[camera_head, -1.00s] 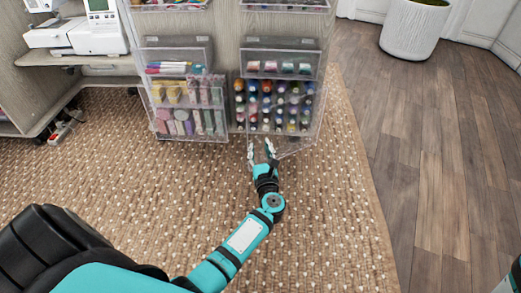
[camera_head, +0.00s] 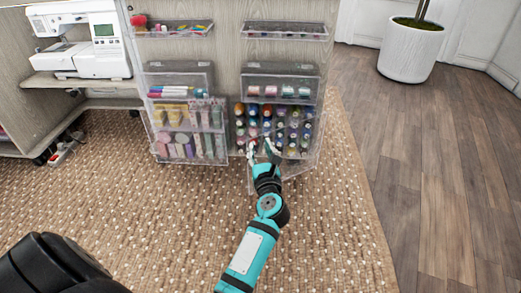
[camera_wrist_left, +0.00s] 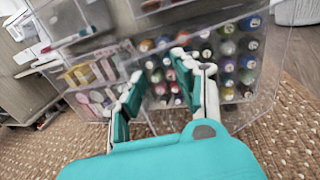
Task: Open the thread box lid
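The thread box is a clear box on the cabinet front, holding several rows of colored thread spools (camera_head: 272,118). Its clear lid (camera_head: 306,164) appears angled outward at the lower front, with its lower edge away from the spools. My left gripper (camera_head: 261,149) is at the lower front of the box, fingers pointing at the spools. In the left wrist view the gripper (camera_wrist_left: 155,95) has its two fingers spread apart, with spools visible between and beyond them. Whether a finger touches the transparent lid I cannot tell. My right gripper is out of view.
Another clear box (camera_head: 188,130) with pastel items hangs just left. Clear trays (camera_head: 285,88) sit above. A sewing machine (camera_head: 85,40) stands at the upper left. A white planter (camera_head: 410,52) is at the right. The woven rug (camera_head: 170,215) in front is clear.

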